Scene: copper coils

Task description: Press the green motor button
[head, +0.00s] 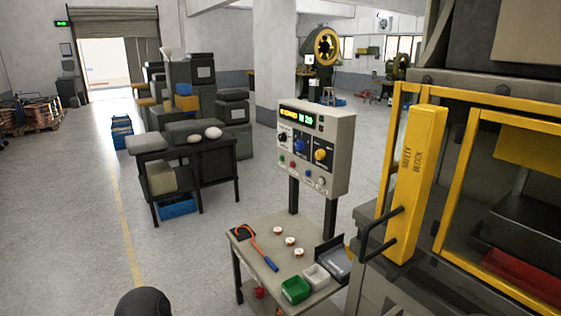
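A grey control panel (337,130) stands on two dark posts behind a small work table. It has a lit display (301,117) at the top. Below are a black knob (282,137), a blue knob (300,146) and a yellow knob (320,155). A lower row holds small buttons, including a red one (293,165) and a pale round one (321,181). The buttons are too small to tell surely which is the green motor button. Neither of my grippers is in view.
A press with a yellow safety block (415,185) stands close at right. The floor at left (75,210) is clear.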

